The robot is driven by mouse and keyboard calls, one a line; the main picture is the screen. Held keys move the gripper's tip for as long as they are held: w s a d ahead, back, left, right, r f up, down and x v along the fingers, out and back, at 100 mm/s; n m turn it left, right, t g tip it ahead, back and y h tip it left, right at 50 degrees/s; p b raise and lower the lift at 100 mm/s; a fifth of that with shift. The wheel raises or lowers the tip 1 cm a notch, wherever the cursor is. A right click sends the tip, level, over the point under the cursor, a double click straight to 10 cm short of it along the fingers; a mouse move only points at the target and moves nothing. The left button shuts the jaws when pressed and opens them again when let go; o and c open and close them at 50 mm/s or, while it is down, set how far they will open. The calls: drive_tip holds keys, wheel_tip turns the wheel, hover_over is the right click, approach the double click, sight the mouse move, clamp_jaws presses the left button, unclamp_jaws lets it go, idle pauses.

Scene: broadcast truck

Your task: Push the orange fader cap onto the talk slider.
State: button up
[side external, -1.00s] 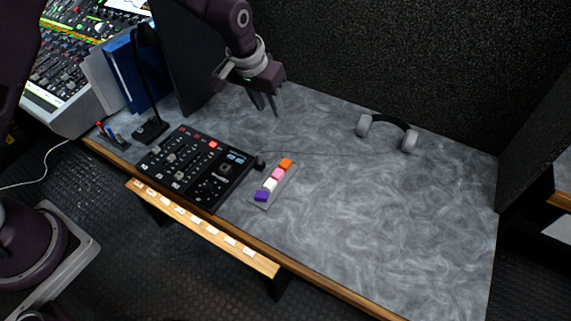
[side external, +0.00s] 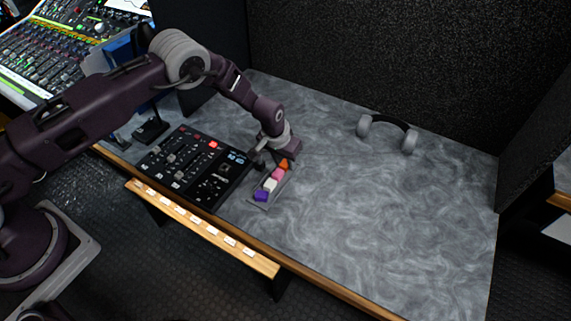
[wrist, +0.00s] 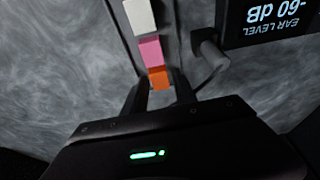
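The orange fader cap (side external: 284,164) sits at the far end of a grey strip (side external: 283,190), in a row with pink, white and purple caps. My gripper (side external: 279,162) is down at that end. In the wrist view my gripper (wrist: 161,90) has a finger on each side of the orange cap (wrist: 159,77), with the fingers apart; I see no firm grip on it. The black control panel (side external: 225,192) lies left of the strip and carries several sliders. I cannot read which one is the talk slider.
A pink cap (wrist: 151,51) and a white cap (wrist: 139,15) are close beside the orange one. A dark knob (wrist: 209,55) with a cable stands by the panel's edge. Headphones (side external: 387,131) lie at the back. The desk's right side is clear.

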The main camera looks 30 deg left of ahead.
sight(283, 163)
clamp_jaws()
wheel_tip(283, 163, up, 10)
drive_tip(key=s+a, duration=0.4)
drive_tip(key=a, duration=0.4)
drive_tip(key=s+a, duration=0.3)
drive_tip(key=a, duration=0.6)
drive_tip(key=s+a+r, duration=0.1)
drive_tip(key=s+a, duration=0.1)
drive_tip(key=s, duration=0.4)
drive_tip(key=s+a, duration=0.3)
drive_tip(key=s, duration=0.4)
drive_tip(key=shift+s+a+r, duration=0.25)
drive_tip(key=shift+a+r, duration=0.05)
drive_tip(key=shift+r, duration=0.05)
